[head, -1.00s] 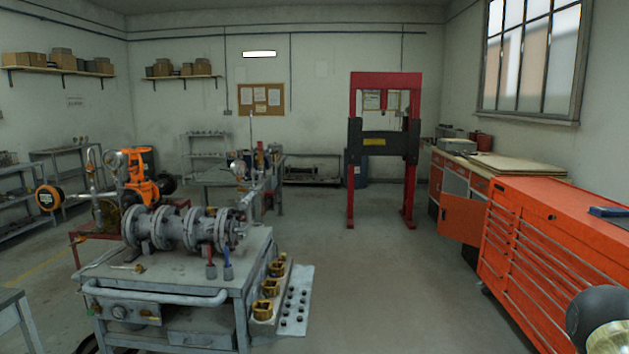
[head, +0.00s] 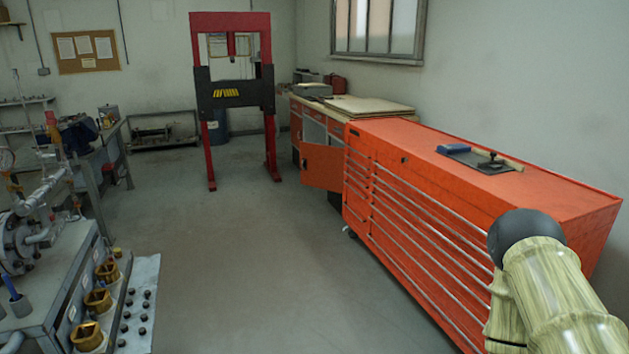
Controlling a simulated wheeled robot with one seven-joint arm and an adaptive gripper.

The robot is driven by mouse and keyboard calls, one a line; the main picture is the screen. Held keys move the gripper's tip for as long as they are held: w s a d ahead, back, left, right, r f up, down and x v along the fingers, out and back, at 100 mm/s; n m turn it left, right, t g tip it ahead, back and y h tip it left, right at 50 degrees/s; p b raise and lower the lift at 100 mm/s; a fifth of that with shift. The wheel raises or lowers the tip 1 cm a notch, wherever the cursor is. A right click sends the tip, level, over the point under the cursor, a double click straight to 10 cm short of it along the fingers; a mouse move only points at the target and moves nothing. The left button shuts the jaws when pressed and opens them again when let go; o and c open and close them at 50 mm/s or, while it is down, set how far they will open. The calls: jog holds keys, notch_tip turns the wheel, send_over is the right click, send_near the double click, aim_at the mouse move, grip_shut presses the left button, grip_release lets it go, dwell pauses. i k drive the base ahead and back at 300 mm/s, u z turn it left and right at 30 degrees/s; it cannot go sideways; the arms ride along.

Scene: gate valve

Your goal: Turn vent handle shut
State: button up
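The grey flanged pipe assembly (head: 18,240) is cut off at the left edge of the head view, on a grey steel work cart (head: 55,285). A small blue lever with a grey end (head: 18,302) hangs at its near side. I cannot tell whether this is the vent handle, and no other handle can be made out clearly. Part of my own arm shows at the lower right, far from the pipe assembly. My gripper is not in view.
A long orange tool cabinet (head: 440,250) stands on the right, with a flat dark tool and blue item (head: 480,158) on top. A red press frame (head: 232,100) stands at the back. The cart's side shelf holds brass sockets (head: 97,300). The floor (head: 235,250) between is clear.

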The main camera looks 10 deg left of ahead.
aim_at(58, 159)
jog(key=i, duration=1.85)
jog(key=u, duration=0.95)
jog(key=i, duration=1.05)
jog(key=u, duration=1.6)
jog(key=i, duration=0.55)
jog(key=u, duration=0.3)
